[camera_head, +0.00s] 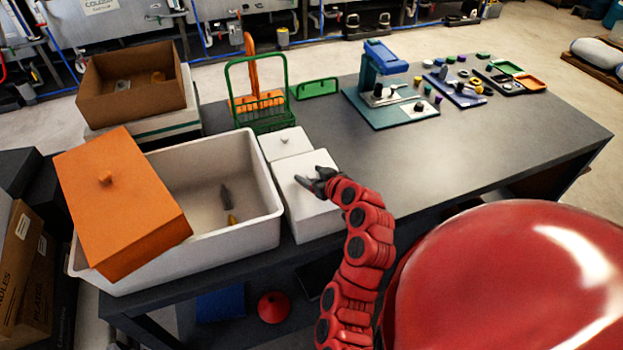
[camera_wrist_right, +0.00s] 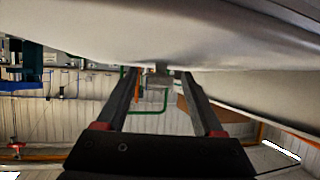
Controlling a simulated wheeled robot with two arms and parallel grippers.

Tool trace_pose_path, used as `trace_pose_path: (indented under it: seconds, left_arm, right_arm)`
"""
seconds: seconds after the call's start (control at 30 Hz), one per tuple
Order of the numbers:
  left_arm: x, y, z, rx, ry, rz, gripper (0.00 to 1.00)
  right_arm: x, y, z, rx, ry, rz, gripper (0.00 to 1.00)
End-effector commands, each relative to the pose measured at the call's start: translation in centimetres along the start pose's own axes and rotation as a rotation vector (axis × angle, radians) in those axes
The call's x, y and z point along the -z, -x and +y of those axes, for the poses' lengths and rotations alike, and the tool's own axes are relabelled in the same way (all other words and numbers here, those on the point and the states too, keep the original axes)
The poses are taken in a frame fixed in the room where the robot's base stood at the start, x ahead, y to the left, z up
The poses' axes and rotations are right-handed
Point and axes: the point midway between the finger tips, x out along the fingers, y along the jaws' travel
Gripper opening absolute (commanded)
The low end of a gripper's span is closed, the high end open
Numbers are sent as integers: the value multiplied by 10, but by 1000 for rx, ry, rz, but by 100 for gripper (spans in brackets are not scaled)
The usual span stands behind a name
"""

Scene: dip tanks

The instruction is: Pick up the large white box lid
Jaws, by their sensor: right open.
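The large white box lid (camera_head: 293,172) covers the larger of two white boxes beside the tub, in the middle of the head view. My right gripper (camera_head: 306,179) is over this lid, with its fingers pointing left. In the right wrist view the white lid (camera_wrist_right: 170,40) fills the top, and a small grey knob (camera_wrist_right: 158,79) shows between the two spread fingers (camera_wrist_right: 158,88). The fingers stand apart on both sides of the knob; I cannot tell whether they touch it. In the head view the gripper hides the knob. My left gripper is not in view.
A smaller white lidded box (camera_head: 284,141) sits just behind. A white tub (camera_head: 262,218) with an orange lid (camera_head: 120,205) across its left part stands left. A green wire basket (camera_head: 255,92) and a blue-green device (camera_head: 385,75) stand farther back. The table's right part (camera_head: 500,140) is clear.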

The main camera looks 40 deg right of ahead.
Motion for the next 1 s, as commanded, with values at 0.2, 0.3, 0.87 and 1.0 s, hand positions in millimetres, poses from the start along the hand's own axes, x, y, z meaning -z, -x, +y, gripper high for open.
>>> trace_pose_path:
  seconds: [0.2, 0.3, 0.87, 1.0]
  left_arm:
    - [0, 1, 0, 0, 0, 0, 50]
    - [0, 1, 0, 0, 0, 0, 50]
    - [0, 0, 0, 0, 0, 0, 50]
    - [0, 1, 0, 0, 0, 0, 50]
  right_arm:
    - [0, 0, 0, -2, 0, 1, 65]
    - [0, 0, 0, -2, 0, 1, 47]
    - [0, 0, 0, -2, 0, 2, 0]
    - [1, 0, 1, -2, 0, 3, 0]
